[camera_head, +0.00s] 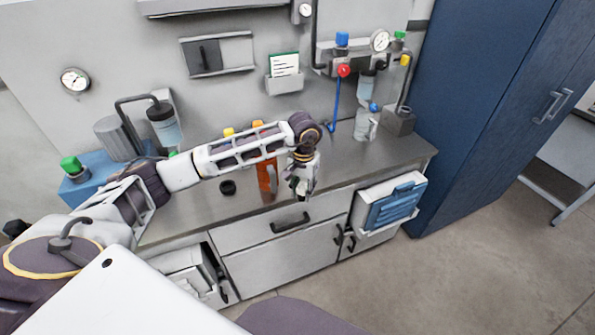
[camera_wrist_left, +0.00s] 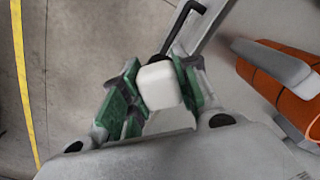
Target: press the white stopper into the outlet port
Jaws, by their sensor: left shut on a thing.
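My left gripper (camera_head: 302,182) hangs pointing down at the front edge of the grey worktop (camera_head: 345,172). In the left wrist view its green-padded fingers (camera_wrist_left: 157,92) are shut on the white stopper (camera_wrist_left: 160,84), a small rounded white block. The stopper is too small to make out clearly in the head view. I cannot tell which opening on the bench is the outlet port. My right gripper is in neither view.
An orange tool (camera_head: 267,176) stands just left of the gripper, and its orange body shows in the left wrist view (camera_wrist_left: 288,82). A black ring (camera_head: 228,187) lies further left. Clear vessels (camera_head: 364,118) and a red knob (camera_head: 343,71) are at back right. A blue cabinet (camera_head: 470,110) stands right.

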